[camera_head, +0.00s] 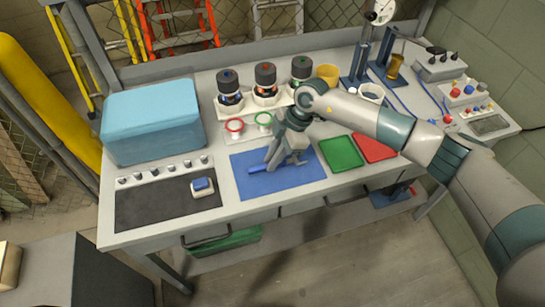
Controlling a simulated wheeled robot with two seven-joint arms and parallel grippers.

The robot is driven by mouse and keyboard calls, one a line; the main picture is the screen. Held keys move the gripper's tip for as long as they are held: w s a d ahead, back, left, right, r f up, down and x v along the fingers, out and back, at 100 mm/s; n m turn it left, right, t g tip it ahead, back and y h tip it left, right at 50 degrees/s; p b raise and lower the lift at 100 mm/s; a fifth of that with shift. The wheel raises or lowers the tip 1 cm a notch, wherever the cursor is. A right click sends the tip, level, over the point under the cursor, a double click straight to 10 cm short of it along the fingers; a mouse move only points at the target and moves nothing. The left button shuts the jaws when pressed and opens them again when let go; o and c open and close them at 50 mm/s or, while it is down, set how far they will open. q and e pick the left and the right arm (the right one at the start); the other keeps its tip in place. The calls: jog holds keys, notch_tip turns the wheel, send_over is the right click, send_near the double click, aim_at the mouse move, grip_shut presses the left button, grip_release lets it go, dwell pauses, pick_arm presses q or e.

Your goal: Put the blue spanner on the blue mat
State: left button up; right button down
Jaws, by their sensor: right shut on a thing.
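The blue mat (290,184) lies flat on the bench, near its front edge. My right gripper (282,162) comes in from the right and points down over the mat. It is shut on the blue spanner (257,169), whose one end sticks out to the left of the fingers. The spanner is low over the mat; I cannot tell whether it touches it. The rest of the spanner is hidden by the gripper or blends with the mat. My left gripper is not in view.
A green mat (340,153) and a red mat (373,148) lie right of the blue one. A black mat (150,205) with a blue-topped block (202,187) lies left. Behind stand a light-blue box (152,115), several dark-capped jars (265,76) and red and green rings.

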aim_at(287, 160)
jog(key=shift+f, duration=0.1)
jog(key=c, duration=1.7)
grip_release()
jog(key=shift+c, duration=0.2)
jog(key=shift+r, duration=0.2)
jog(key=b+v, duration=0.3)
jog(key=v, duration=0.9)
jog(key=shift+b, duration=0.3)
